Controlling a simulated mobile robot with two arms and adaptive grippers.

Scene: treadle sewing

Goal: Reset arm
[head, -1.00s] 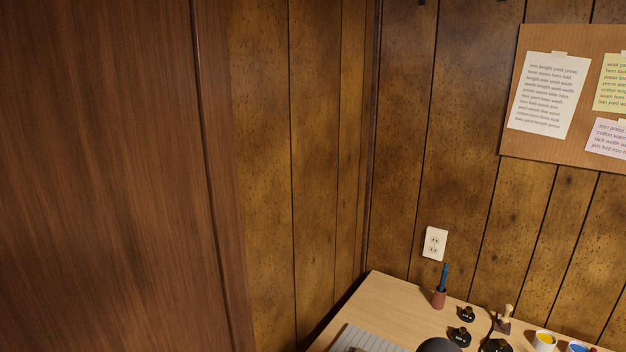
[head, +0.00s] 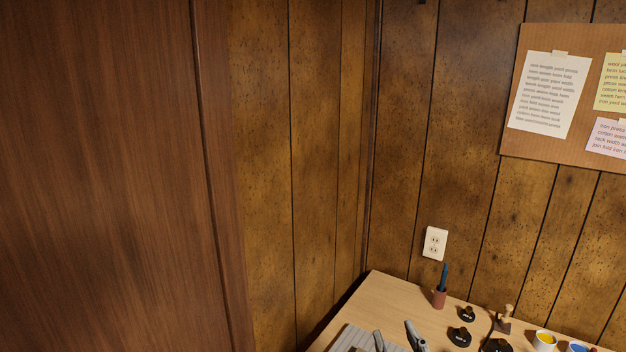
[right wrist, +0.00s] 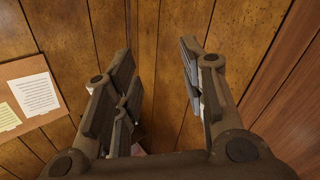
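My right gripper (head: 396,338) shows at the bottom edge of the head view, over the near part of the light wooden table (head: 385,291). Only its finger ends are in that picture. In the right wrist view the right gripper (right wrist: 157,70) has its two fingers spread wide apart, with nothing held between them. Behind the fingers is wood-panelled wall. My left gripper is in neither view.
On the table are a brown holder (head: 439,299) with a blue tool, several black knobbed items, a stamp-like item (head: 503,320) and a yellow-filled pot (head: 545,341). A dark wooden panel (head: 100,180) fills the left. A corkboard (head: 560,158) hangs on the wall.

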